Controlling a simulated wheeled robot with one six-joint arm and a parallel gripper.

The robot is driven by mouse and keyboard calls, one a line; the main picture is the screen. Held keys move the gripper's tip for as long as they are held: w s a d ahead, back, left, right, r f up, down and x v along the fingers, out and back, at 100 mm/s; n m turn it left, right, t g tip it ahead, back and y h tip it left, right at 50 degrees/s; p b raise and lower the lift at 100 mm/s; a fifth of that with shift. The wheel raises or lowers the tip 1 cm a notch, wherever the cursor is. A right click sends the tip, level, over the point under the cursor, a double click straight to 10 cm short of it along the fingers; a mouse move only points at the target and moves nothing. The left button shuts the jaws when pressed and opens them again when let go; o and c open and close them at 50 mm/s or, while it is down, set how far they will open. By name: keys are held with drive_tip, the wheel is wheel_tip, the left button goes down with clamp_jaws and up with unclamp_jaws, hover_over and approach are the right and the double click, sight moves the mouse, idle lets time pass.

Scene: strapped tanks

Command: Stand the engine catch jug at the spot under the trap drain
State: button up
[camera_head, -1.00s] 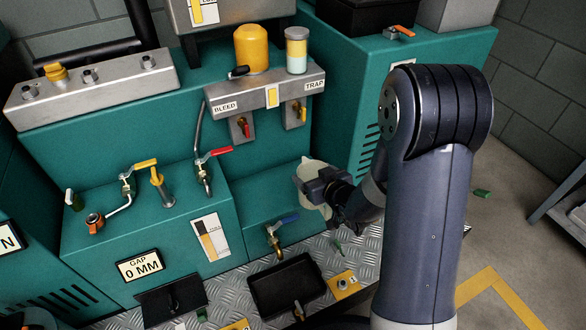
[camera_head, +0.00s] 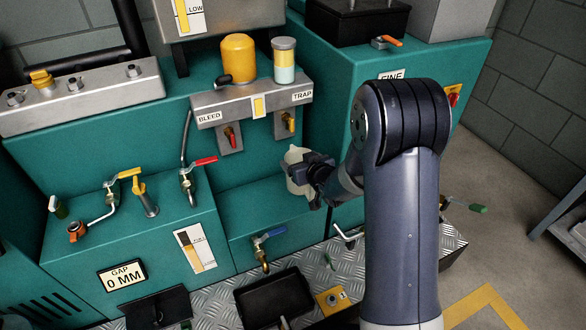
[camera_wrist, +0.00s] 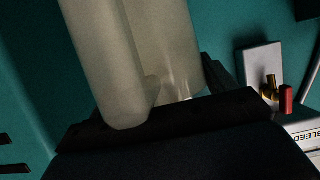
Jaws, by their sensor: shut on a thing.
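The jug fills the upper middle of the wrist view (camera_wrist: 165,50), between the dark jaws. The trap drain (camera_head: 290,122), a small valve with a yellow handle, hangs under the block below the TRAP sign (camera_head: 302,97). The teal ledge (camera_head: 255,208) lies below the drains. The jug's base is partly hidden by my gripper, and I cannot tell whether it touches the ledge.
The bleed drain (camera_head: 231,137) with a red handle hangs left of the trap drain. A blue-handled tap (camera_head: 265,242) stands out in front over a black tray (camera_head: 275,298). A red-handled valve (camera_head: 195,165) is at the left. The ledge under the drains looks clear.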

sight(293, 154)
drive_tip(key=b+x, duration=0.1)
drive_tip(key=x, duration=0.4)
drive_tip(key=shift+w+a, duration=0.1)
drive_tip(key=shift+w, duration=0.15)
wheel_tip(293, 154, down, 5)
drive_tip(key=b, duration=0.2)
drive_tip(key=shift+w+f+b, duration=0.1)
drive_tip(key=shift+w+b, duration=0.05)
drive_tip(key=shift+b, duration=0.25)
